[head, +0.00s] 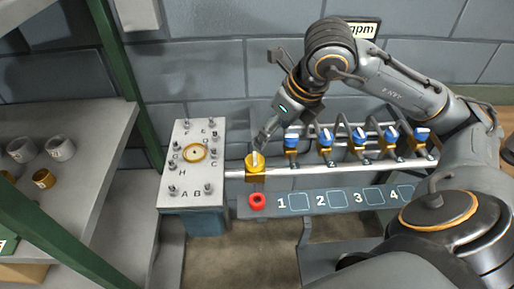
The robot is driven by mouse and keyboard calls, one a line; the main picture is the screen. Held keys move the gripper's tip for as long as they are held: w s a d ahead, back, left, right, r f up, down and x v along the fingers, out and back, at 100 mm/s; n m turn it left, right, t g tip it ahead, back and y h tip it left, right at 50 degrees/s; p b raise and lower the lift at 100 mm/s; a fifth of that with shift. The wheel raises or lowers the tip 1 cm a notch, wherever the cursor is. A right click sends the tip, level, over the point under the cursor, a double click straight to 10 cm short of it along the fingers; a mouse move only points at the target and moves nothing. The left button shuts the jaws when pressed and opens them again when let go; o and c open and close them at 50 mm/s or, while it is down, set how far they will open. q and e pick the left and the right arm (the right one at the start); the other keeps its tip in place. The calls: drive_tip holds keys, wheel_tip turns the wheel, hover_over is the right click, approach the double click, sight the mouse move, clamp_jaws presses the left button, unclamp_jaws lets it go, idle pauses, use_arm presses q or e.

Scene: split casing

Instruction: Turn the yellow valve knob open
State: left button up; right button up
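The yellow valve knob (255,161) sits on the left end of a horizontal silver pipe, with a pale pointer or handle on its top. My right gripper (262,144) reaches down from the upper right, its fingertips just above or at the top of the knob. The fingers are small and overlap the knob's top, so I cannot tell whether they touch it or how far apart they are. My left gripper is not in view.
Several blue-handled valves (326,138) line the pipe (310,170) to the right. A lettered pegboard box (190,192) stands left. A shelf (70,150) with cups (60,148) is at far left.

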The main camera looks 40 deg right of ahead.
sight(256, 158)
drive_tip(key=x, duration=0.6)
drive_tip(key=p+x, duration=0.1)
drive_tip(key=x, duration=0.4)
drive_tip(key=shift+w+a+f, duration=0.1)
drive_tip(key=shift+a+f, duration=0.2)
drive_tip(key=shift+f, duration=0.1)
drive_tip(key=shift+w+f, duration=0.15)
drive_tip(key=shift+f, duration=0.2)
drive_tip(key=shift+c, duration=0.2)
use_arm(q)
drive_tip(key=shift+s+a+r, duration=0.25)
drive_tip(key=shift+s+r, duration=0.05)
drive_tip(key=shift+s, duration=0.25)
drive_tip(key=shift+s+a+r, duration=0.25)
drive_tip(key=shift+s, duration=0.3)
use_arm(e)
drive_tip(key=c, duration=1.1)
